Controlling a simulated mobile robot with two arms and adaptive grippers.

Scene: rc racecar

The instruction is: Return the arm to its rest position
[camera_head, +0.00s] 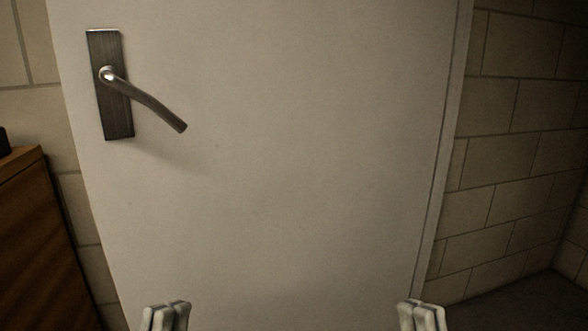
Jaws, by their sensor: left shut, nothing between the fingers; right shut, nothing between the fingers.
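My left gripper (168,315) shows at the bottom edge of the head view, left of the middle. Its pale fingers are together and hold nothing. My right gripper (421,315) shows at the bottom edge, right of the middle. Its fingers are also together and empty. Both point up the picture, towards a pale door, and appear apart from it. Only the finger ends show; the rest of both arms is outside the view.
The pale door (280,170) fills the middle and looks closed. Its metal handle (150,101) slopes down to the right on a dark plate (119,122). A brown wooden cabinet (35,240) stands at the left. A block wall (500,150) and dark floor (520,305) lie at the right.

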